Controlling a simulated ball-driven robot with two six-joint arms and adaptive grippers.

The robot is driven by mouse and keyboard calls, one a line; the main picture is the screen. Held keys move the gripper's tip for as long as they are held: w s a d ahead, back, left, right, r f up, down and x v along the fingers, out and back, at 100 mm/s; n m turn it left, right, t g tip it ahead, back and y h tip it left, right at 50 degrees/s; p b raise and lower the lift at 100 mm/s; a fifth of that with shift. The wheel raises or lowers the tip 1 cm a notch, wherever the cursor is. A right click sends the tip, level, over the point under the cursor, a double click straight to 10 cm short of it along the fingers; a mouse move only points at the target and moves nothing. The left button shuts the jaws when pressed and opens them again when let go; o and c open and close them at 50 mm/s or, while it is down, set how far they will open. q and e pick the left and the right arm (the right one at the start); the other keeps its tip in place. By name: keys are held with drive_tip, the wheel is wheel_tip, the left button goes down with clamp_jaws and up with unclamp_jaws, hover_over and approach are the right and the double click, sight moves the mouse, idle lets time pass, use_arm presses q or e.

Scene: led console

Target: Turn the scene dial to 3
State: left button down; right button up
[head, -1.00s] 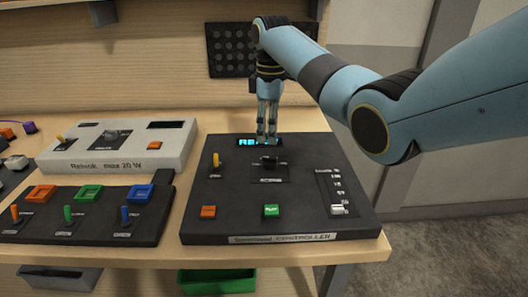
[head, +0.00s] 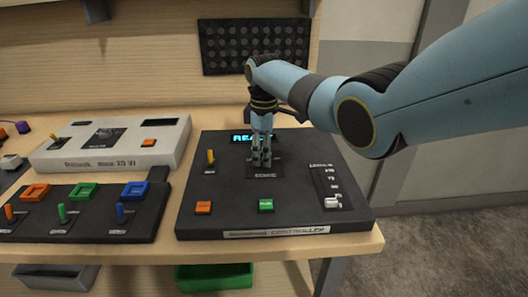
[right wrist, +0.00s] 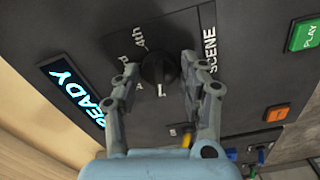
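The scene dial (right wrist: 158,70) is a black knob on a dark square plate marked SCENE, seen in the right wrist view. It sits on the black controller console (head: 222,222). My right gripper (head: 261,160) is over the dial in the head view and hides most of it. In the right wrist view the right gripper's fingers (right wrist: 158,72) stand apart on both sides of the dial, with gaps visible; contact is not clear. Some dial markings are covered by the fingers. The lit display (right wrist: 75,92) reads READY. My left gripper is not in view.
The console also holds a yellow toggle (head: 211,157), an orange button (head: 203,208), a green PLAY button (head: 266,206) and a white slider (head: 331,202). A grey power unit (head: 165,150) and a panel of coloured switches (head: 140,227) stand to the left.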

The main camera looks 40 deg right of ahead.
drive_tip(key=shift+c, duration=1.1)
drive_tip(key=c, duration=0.5)
drive_tip(key=shift+m+p, duration=0.9)
drive_tip(key=shift+m, duration=0.7)
drive_tip(key=m+p, duration=0.1)
drive_tip(key=m, duration=0.2)
drive_tip(key=shift+m, duration=0.4)
drive_tip(key=m+p, duration=0.1)
drive_tip(key=m, duration=0.5)
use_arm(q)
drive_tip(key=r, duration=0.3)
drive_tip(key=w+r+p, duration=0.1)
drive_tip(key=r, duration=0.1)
use_arm(e)
drive_tip(key=m, duration=0.6)
drive_tip(key=shift+m, duration=0.4)
